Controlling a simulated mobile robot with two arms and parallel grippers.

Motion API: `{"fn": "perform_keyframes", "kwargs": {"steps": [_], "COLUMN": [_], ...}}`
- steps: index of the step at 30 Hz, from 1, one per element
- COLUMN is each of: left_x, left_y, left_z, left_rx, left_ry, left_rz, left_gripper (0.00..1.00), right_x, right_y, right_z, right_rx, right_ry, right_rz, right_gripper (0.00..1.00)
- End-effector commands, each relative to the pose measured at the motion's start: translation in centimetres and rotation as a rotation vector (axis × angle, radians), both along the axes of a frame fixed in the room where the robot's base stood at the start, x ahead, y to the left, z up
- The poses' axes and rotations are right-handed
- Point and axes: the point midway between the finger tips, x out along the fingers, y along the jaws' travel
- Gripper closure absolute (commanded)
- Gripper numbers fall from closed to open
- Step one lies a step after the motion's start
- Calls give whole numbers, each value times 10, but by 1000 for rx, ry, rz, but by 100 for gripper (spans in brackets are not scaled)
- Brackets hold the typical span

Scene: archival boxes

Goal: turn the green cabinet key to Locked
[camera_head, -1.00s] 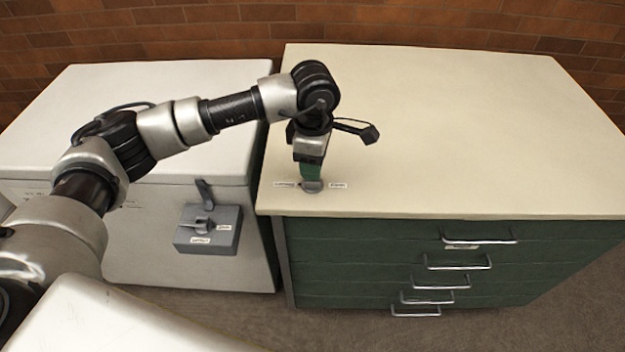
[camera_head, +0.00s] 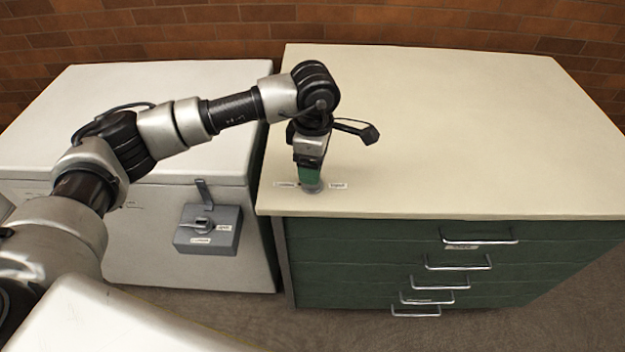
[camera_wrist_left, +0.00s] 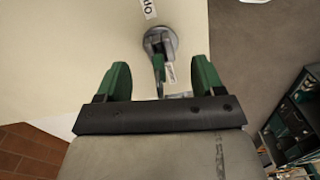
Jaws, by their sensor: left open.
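The key lock shows in the left wrist view as a round grey disc (camera_wrist_left: 168,41) on the cream cabinet top, with a narrow green key (camera_wrist_left: 158,68) standing from it. White labels lie on both sides of the lock; their words are too small to read. My left gripper (camera_head: 311,181) points down over the lock at the front left of the cabinet top. In the left wrist view its two green fingers (camera_wrist_left: 160,64) are open, one on each side of the key, with gaps visible. In the head view the fingers mostly hide the key. My right gripper is not in view.
The cabinet top (camera_head: 450,120) is otherwise clear. Green drawers with metal handles (camera_head: 478,238) are below its front edge. A white cabinet (camera_head: 60,110) stands on the left, with a grey switch box (camera_head: 208,238) on its front. A brick wall is behind.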

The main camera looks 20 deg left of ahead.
Motion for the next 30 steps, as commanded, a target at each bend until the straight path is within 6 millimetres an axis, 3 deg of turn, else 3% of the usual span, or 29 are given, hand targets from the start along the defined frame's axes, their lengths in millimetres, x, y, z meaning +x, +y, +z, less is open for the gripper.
{"fn": "perform_keyframes", "kwargs": {"steps": [30], "left_x": [0], "left_y": [0], "left_z": [69], "left_rx": [0], "left_ry": [-1], "left_rz": [0], "left_gripper": [32], "right_x": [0], "right_y": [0], "right_z": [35], "right_rx": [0], "right_ry": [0], "right_rz": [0], "right_gripper": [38]}}
